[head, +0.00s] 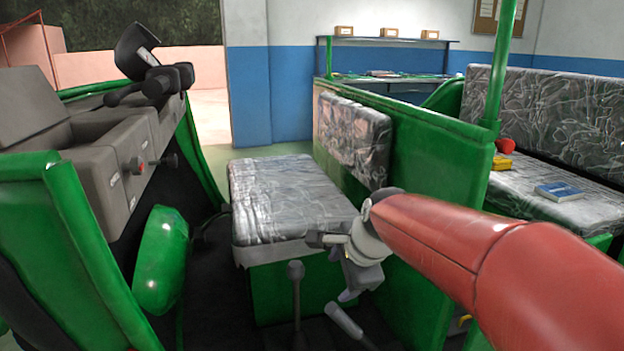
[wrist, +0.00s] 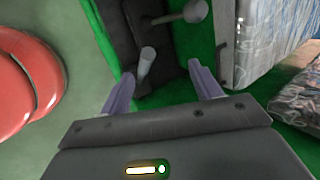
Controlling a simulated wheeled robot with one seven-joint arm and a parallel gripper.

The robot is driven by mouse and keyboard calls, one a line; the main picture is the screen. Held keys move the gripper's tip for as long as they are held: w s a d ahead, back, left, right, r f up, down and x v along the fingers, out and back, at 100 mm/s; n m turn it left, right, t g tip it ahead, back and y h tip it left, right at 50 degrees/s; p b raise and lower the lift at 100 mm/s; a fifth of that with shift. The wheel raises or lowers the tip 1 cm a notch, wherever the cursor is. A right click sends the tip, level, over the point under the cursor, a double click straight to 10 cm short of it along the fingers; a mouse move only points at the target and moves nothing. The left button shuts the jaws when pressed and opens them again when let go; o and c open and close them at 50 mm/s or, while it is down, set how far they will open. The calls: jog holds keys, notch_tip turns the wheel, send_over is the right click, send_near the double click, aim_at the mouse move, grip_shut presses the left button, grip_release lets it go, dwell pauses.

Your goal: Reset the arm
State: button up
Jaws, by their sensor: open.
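My red arm (head: 470,250) reaches in from the right over the green rickshaw's front cab. My gripper (head: 348,296) points down in front of the plastic-covered driver's seat (head: 285,195). In the wrist view my gripper (wrist: 155,71) has its two purple-grey fingers spread apart, with nothing held between them. A grey lever (wrist: 147,62) shows beyond and between the fingers, apart from them as far as I can tell. The grey lever also shows in the head view (head: 344,320), just below my gripper. A second lever with a round knob (head: 295,272) stands to its left.
A green partition (head: 420,140) stands behind the driver's seat, close to my arm. The rear seat (head: 545,190) carries a blue book (head: 560,191), a yellow item (head: 502,163) and a red item (head: 505,146). The grey dashboard (head: 110,165) and handlebar (head: 155,82) are at left.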

jog(key=s+d+f+n+h, duration=0.1)
jog(key=s+d+n, duration=0.4)
jog(key=s, duration=0.5)
jog(key=s+d+f+n+h, duration=0.2)
jog(key=s+d+n, duration=0.3)
jog(key=s+n, duration=0.4)
jog(key=shift+s+n, duration=0.4)
jog(key=shift+s, duration=0.6)
jog(key=shift+a, duration=0.1)
